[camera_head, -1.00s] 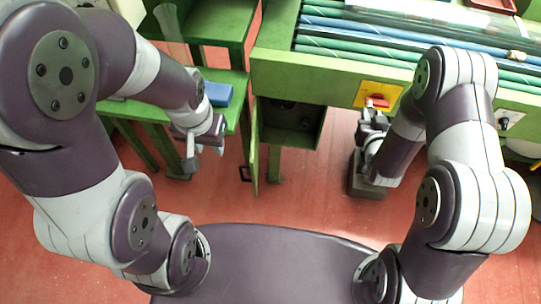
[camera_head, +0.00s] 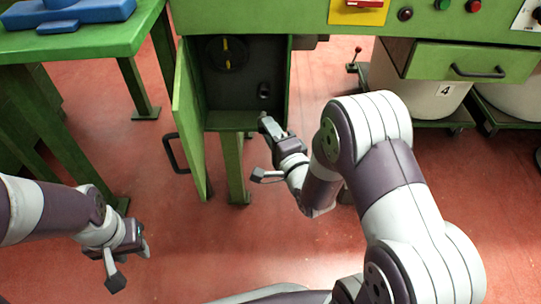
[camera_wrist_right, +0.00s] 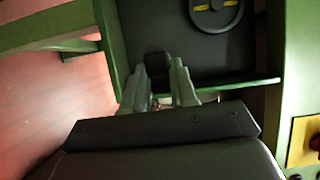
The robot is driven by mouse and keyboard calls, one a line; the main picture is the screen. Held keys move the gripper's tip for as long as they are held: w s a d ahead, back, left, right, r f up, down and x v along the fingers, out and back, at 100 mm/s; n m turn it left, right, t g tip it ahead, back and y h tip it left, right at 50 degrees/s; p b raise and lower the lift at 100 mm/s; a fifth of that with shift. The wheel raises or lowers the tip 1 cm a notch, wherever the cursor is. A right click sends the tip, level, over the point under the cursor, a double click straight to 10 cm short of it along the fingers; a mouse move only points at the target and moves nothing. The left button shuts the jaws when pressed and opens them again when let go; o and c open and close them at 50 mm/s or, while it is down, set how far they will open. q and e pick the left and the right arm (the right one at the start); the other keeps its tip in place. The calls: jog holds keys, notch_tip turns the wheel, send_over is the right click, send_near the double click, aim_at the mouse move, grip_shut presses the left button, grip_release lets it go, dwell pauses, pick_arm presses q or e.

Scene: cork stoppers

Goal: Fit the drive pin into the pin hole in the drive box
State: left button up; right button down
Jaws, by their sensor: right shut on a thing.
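The drive box (camera_head: 245,112) is an open green cabinet with a dark inside, under the green machine front. A dark round disc (camera_head: 228,53) with two yellow marks is on its back wall; it also shows in the right wrist view (camera_wrist_right: 215,14). A small dark fitting (camera_head: 264,90) sits lower right; I cannot tell whether it is the pin hole. My right gripper (camera_head: 267,122) is at the box's front lower edge. My left gripper (camera_head: 144,247) hangs low at left, fingers unclear.
The box's green door (camera_head: 187,120) stands open on the left, its handle (camera_head: 175,153) outward. A green table (camera_head: 95,40) with a blue item (camera_head: 85,12) is at upper left. A drawer (camera_head: 470,63) and wheeled white bins stand at right. Red floor is clear in front.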

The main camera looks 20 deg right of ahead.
jog(key=w+d+b, duration=0.1)
jog(key=w, duration=0.5)
jog(key=shift+d+b, duration=0.4)
jog(key=shift+w+p, duration=0.1)
jog(key=shift+p, duration=0.25)
dwell(0.7)
jog(key=shift+w+d, duration=0.2)
jog(key=shift+w, duration=0.55)
jog(key=shift+w+d, duration=0.2)
jog(key=shift+w, duration=0.55)
dwell(1.6)
jog(key=c, duration=0.8)
grip_release()
